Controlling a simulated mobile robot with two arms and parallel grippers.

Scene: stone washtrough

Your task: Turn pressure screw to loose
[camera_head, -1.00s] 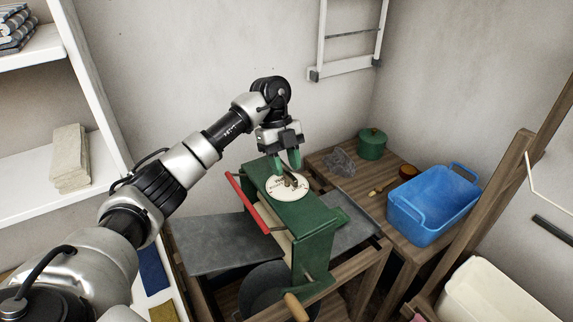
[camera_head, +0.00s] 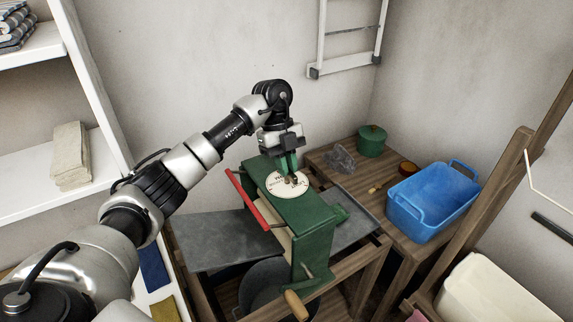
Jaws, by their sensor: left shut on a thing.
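The pressure screw (camera_head: 293,179) is a small brass-coloured part at the middle of a round white dial (camera_head: 279,189) with dark lettering. The dial lies on top of a green press (camera_head: 306,211) in the middle of the view. My left gripper (camera_head: 288,168) reaches down from above with green fingertips and is shut on the pressure screw. The fingers partly hide the screw, and the dial's pointer position is too small to read. My right gripper is not in view.
A red bar (camera_head: 249,201) runs along the press's left side, and a wooden-handled crank (camera_head: 296,304) sticks out in front. Grey trays extend on both sides. A blue tub (camera_head: 433,203) and a green pot (camera_head: 371,141) stand on the wooden table to the right.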

